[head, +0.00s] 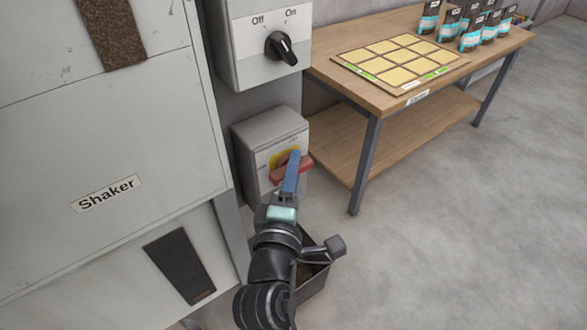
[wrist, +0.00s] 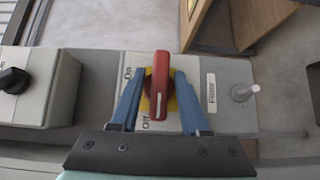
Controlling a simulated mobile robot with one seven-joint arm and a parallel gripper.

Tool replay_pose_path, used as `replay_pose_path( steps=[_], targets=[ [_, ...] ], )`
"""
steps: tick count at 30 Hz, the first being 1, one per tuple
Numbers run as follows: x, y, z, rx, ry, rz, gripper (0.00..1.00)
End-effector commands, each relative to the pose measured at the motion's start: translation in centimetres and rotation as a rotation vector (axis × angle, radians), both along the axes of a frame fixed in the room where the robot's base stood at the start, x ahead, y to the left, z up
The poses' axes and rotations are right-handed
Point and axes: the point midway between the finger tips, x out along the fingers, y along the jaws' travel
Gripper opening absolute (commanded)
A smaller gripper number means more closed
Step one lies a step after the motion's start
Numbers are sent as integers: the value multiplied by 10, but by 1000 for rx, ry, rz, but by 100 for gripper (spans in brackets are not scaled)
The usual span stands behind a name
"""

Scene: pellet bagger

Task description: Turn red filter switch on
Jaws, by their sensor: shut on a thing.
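The red filter switch (head: 279,174) is a red handle on a yellow plate, on the front of a small grey box (head: 262,131) low on the wall. In the wrist view the red handle (wrist: 160,82) stands upright in the picture, its white mark at the lower end, toward the lower of two small labels. A "Filter" label (wrist: 211,92) is on the box. My gripper (head: 292,162) is at the switch, its blue fingers on either side of the handle and shut on it. In the head view the fingers hide part of the handle.
Above is a grey box with a black Off/On knob (head: 283,47). The shaker cabinet (head: 60,150) fills the left. A wooden table (head: 365,92) with a sample tray and several dark bags stands right. An open bin (head: 318,280) is below my arm. The floor at right is clear.

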Motion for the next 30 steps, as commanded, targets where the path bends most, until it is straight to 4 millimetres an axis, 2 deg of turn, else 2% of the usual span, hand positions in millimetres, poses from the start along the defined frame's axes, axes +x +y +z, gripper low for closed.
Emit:
replay_pose_path(
  steps=[13, 30],
  targets=[
    [0, 0, 12, 198, 148, -1, 0],
    [0, -1, 11, 575, 418, -2, 0]
  ],
)
